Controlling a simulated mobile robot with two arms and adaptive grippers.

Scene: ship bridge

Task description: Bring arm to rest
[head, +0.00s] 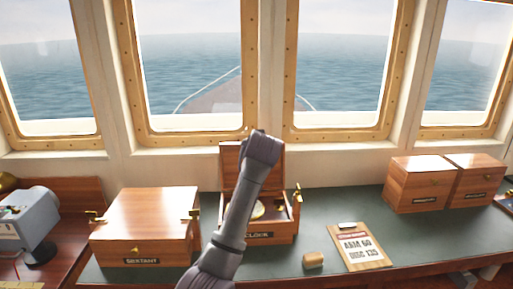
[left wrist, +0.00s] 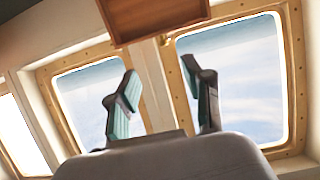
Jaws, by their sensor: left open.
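My arm rises from the bottom middle of the head view and crosses in front of the clock box (head: 285,228), hiding part of it. The box's hinged lid stands open and a round brass-rimmed clock (head: 258,210) shows partly inside. I cannot make out fingers at the arm's end in the head view. In the left wrist view my left gripper (left wrist: 160,80) has its two fingers spread with nothing between them. That view looks upside down, toward the windows, with a wooden panel (left wrist: 155,18), probably the clock box's lid, beyond the fingertips. My right gripper is not in view.
A closed sextant box (head: 150,222) stands left of the clock box. A small tan block (head: 313,260) and a clipboard (head: 358,246) lie to the right. Two closed wooden boxes (head: 425,184) stand farther right. The green desk top (head: 340,205) is clear between them.

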